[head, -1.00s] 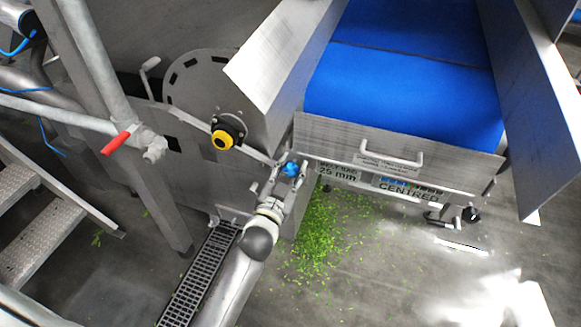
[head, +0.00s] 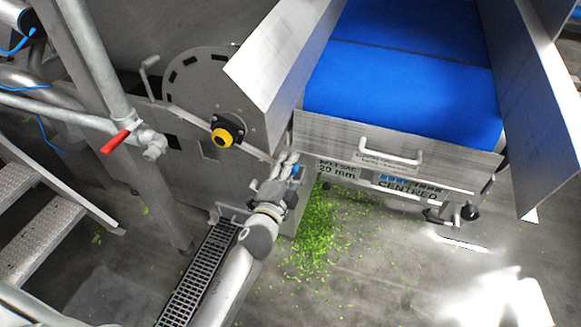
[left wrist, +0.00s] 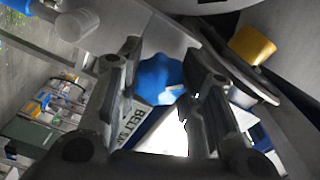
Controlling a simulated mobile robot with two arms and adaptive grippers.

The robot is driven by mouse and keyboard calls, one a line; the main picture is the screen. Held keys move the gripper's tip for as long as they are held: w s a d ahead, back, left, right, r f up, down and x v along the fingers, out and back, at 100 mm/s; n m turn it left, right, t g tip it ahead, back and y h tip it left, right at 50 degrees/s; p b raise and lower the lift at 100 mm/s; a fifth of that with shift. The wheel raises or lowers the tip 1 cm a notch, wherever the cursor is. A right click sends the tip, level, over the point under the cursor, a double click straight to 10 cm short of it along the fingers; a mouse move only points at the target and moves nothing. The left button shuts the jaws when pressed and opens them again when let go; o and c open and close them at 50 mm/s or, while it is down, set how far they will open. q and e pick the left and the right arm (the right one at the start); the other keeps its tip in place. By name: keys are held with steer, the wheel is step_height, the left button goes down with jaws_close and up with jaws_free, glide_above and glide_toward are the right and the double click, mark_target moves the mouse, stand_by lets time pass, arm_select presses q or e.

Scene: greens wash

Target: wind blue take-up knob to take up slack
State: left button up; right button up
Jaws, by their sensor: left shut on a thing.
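The blue take-up knob (head: 295,170) sits at the left front corner of the belt conveyor, mostly hidden by my gripper in the head view. In the left wrist view the knob (left wrist: 160,80) shows between the two dark fingers. My left gripper (head: 284,172) is shut on the knob, its arm coming up from the bottom. A display plate beside it reads belt sag 20 mm (head: 338,171). Another display (head: 408,189) reads CENTRED. The blue belt (head: 400,85) lies between steel side walls. My right gripper is not in view.
A red-handled valve (head: 116,141) is on piping further left. Green leaf scraps (head: 318,235) lie on the floor below, near a drain grate (head: 200,275). Metal steps (head: 40,235) stand at left.

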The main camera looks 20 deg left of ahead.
arm_select(q)
steer(key=m, duration=0.4)
steer(key=shift+m, duration=2.3)
steer(key=shift+f, duration=0.1)
steer(key=o, duration=1)
steer(key=shift+o, duration=0.2)
